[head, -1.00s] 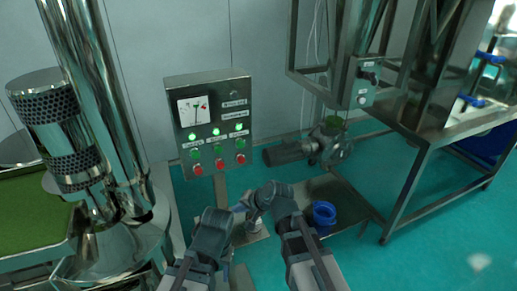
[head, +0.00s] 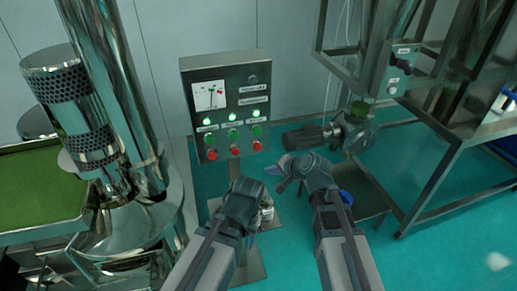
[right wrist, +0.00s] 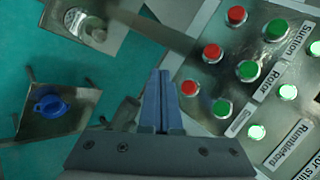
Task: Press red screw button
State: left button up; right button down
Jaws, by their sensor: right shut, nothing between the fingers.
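The control panel (head: 226,97) faces me, with a row of three red buttons under green ones. The left (head: 212,155), middle (head: 235,150) and right (head: 257,146) red buttons all look clear of my grippers. My right gripper (head: 274,177) is shut and empty, just below and right of the right red button. In the right wrist view its closed fingers (right wrist: 159,100) point up, left of that same red button (right wrist: 189,88), with a gap in the picture. The label in that button's column is too small to read. My left gripper (head: 258,208) is below the panel; its jaws are unclear.
A polished steel column (head: 115,100) and a green-surfaced tray (head: 40,195) stand at left. A motor unit (head: 345,132) and steel frame table (head: 440,170) stand at right. A blue container (right wrist: 50,106) sits low. Three green panel lights are lit.

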jog(key=w+a, duration=0.2)
jog(key=w, duration=0.6)
jog(key=shift+w+a, duration=0.15)
jog(key=shift+a, duration=0.2)
jog(key=shift+w, duration=0.15)
dwell(1.7)
jog(key=shift+w+a, duration=0.15)
jog(key=shift+w, duration=0.1)
jog(key=shift+w+a, duration=0.15)
jog(key=shift+w, duration=0.35)
dwell(0.8)
dwell(0.4)
jog(key=shift+s+d, duration=0.3)
jog(key=shift+s, duration=0.6)
jog(key=shift+s+d, duration=0.25)
jog(key=shift+s, duration=0.55)
jog(key=shift+s+d, duration=0.3)
jog(key=shift+s, duration=0.5)
jog(key=shift+s+d, duration=0.25)
jog(key=shift+s, duration=0.55)
